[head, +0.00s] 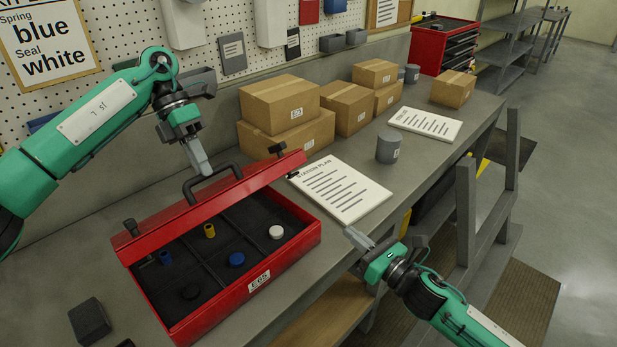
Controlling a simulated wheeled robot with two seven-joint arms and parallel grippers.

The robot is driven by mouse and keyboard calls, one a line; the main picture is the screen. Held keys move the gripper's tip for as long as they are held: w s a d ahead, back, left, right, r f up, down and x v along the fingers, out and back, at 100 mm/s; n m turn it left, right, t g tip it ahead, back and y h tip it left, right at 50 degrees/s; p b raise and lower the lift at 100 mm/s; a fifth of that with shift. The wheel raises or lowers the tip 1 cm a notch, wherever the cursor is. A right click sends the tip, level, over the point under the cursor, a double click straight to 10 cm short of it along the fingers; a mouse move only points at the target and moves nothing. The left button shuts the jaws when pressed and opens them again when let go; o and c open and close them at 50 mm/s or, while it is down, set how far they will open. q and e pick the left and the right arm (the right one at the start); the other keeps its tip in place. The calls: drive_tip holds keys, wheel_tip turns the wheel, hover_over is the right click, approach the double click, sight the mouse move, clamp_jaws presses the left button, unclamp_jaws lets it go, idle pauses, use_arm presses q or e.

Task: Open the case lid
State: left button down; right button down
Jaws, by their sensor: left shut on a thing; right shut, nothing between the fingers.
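The red case (312,240) sits on the grey workbench. Its red lid (228,197) is raised and seen nearly edge-on, so the dark divided inside shows. The lid carries a black handle (234,166) and two dark latches, one at each end. My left gripper (205,172) is at the handle, shut on it, with its fingers pointing down. Inside the case are a yellow cylinder (209,230), a blue round piece (236,259), a white round piece (276,232) and a small blue piece (166,257). My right gripper (352,236) is shut and empty, right of the case by the bench's front edge.
A station plan sheet (340,190) lies right of the case. Cardboard boxes (280,104) stand behind it, and a grey cylinder (388,148) stands farther right. A dark block (89,321) lies left of the case. A pegboard (120,35) rises behind the bench.

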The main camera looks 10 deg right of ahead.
wheel_tip(320, 180, up, 6)
drive_tip(key=s+a+n+y, duration=0.1)
drive_tip(key=a+n+y, duration=0.1)
drive_tip(key=n, duration=0.1)
approach(294, 160)
drive_tip(key=w+a+f, duration=0.2)
drive_tip(key=w+a, duration=0.1)
drive_tip(key=shift+w+a+r, duration=0.1)
drive_tip(key=shift+w+r, duration=0.4)
drive_tip(key=shift+r, duration=0.15)
drive_tip(key=shift+w+a+r, duration=0.1)
drive_tip(key=shift+w+r, duration=0.1)
drive_tip(key=shift+r, duration=0.25)
drive_tip(key=shift+w+a+r, duration=0.1)
drive_tip(key=shift+w+r, duration=0.1)
drive_tip(key=shift+r, duration=0.25)
